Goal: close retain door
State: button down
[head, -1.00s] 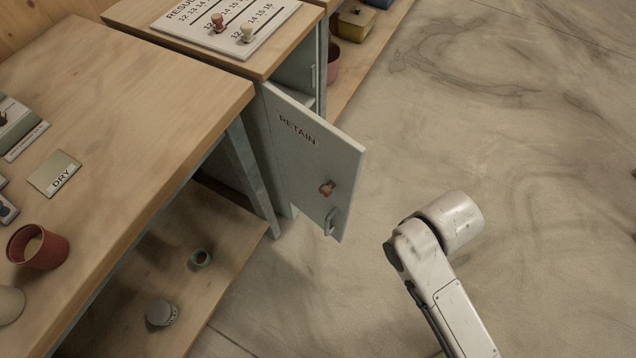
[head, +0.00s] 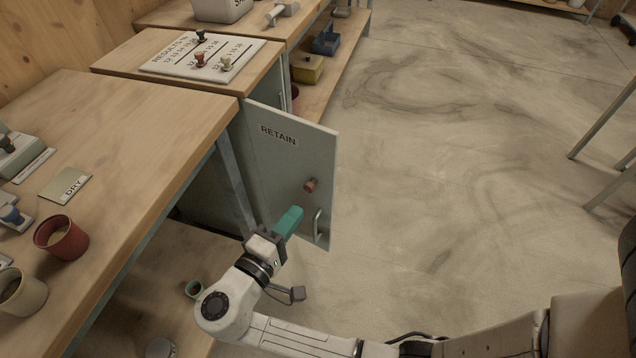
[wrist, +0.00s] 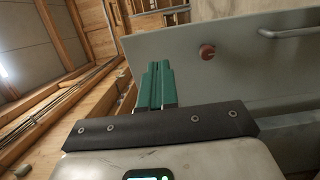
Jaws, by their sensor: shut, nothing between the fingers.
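The retain door (head: 289,160) is a grey-green panel labelled RETAIN, standing open from its cabinet at the middle of the head view. It has a red knob (head: 310,185) and a metal handle (head: 318,225) near its free edge. My gripper (head: 292,218), with green fingers, is in front of the door's lower part, left of the handle. Its fingers are together and empty. In the wrist view the door (wrist: 225,70) fills the right side, with the red knob (wrist: 207,51) and handle (wrist: 287,32) to the right of the fingers (wrist: 158,84). I cannot tell whether the fingers touch the door.
A wooden bench (head: 120,130) with a red cup (head: 61,238) and a DRY card (head: 66,185) runs along the left. A results board (head: 203,54) lies on the cabinet top. The floor (head: 450,170) right of the door is clear.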

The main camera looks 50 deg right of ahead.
aim_at(333, 164)
jog(key=d, duration=0.4)
jog(key=w+d, duration=0.1)
jog(key=d, duration=0.8)
jog(key=shift+w+d, duration=0.35)
jog(key=shift+d, duration=0.05)
